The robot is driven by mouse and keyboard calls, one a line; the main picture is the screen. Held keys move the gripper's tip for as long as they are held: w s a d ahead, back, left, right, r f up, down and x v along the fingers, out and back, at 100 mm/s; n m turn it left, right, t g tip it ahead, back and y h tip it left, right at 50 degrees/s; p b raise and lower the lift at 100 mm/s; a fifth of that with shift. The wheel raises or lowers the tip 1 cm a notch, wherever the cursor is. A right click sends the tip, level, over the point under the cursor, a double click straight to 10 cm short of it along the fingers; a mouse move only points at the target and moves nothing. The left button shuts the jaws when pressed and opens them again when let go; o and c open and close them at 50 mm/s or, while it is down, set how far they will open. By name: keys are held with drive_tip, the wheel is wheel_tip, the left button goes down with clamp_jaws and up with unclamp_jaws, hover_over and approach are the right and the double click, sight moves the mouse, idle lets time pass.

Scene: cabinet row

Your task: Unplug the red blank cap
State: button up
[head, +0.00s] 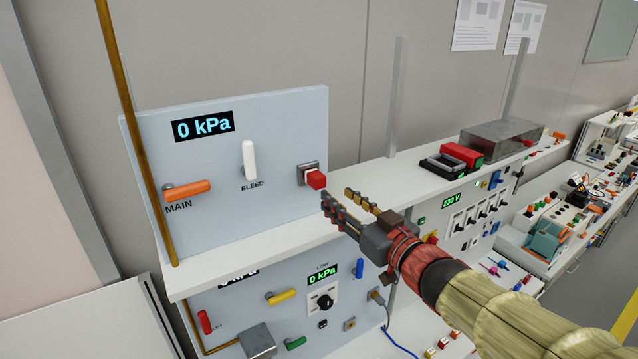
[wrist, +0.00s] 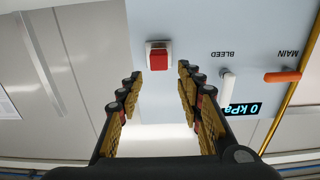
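The red blank cap (head: 316,179) is a red block seated in a grey square socket (head: 307,172) on the right side of the upper panel. It also shows in the wrist view (wrist: 158,61), upside down there, ahead of and between my fingertips. My gripper (head: 335,194) is open, with its fingers pointing toward the cap and a gap between them. In the wrist view my gripper (wrist: 166,72) has its two fingers apart and nothing between them. The fingertips look close to the cap, but I see no clear contact.
The panel (head: 270,130) also bears a white BLEED lever (head: 249,160), an orange MAIN lever (head: 187,190) and a 0 kPa display (head: 203,125). A brown pipe (head: 135,130) runs at its left. The white shelf (head: 390,180) lies under the panel, with a metal post (head: 397,95) behind my gripper.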

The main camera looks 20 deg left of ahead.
sight(321, 184)
drive_tip(key=shift+b+x, duration=0.3)
drive_tip(key=shift+x, duration=3.6)
drive_tip(key=shift+w+d, duration=0.1)
clamp_jaws()
drive_tip(key=shift+d+f, duration=0.1)
drive_tip(key=shift+v, duration=2.95)
